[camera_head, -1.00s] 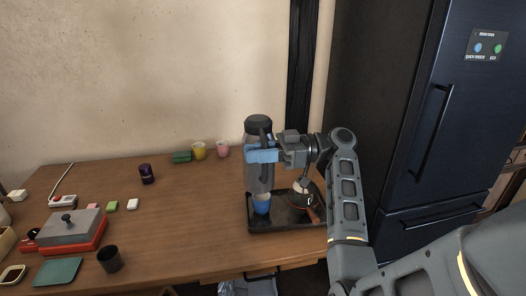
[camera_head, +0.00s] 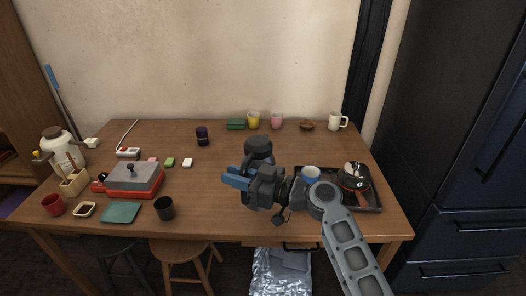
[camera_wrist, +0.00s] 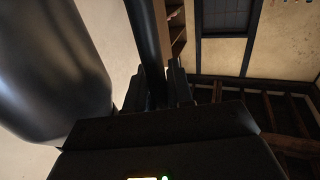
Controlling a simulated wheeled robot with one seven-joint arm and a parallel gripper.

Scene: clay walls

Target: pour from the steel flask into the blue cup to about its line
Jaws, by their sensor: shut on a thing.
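The steel flask (camera_head: 258,146) shows its dark top in the head view. Its body is mostly hidden behind my gripper (camera_head: 238,180), and it looks roughly upright. In the wrist view the flask (camera_wrist: 45,75) is a large dark cylinder at the left, with its bar-like handle (camera_wrist: 145,40) between my fingers (camera_wrist: 157,88). My gripper is shut on that handle. The blue cup (camera_head: 311,171) stands on the left part of the black tray, right of the flask and partly hidden by my arm. Its line and the liquid level cannot be made out.
The black tray (camera_head: 372,206) also carries a pan-like pot (camera_head: 354,176). A yellow cup (camera_head: 253,119), pink cup (camera_head: 277,121) and white mug (camera_head: 336,121) stand at the back. A dark cup (camera_head: 164,208) stands front left.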

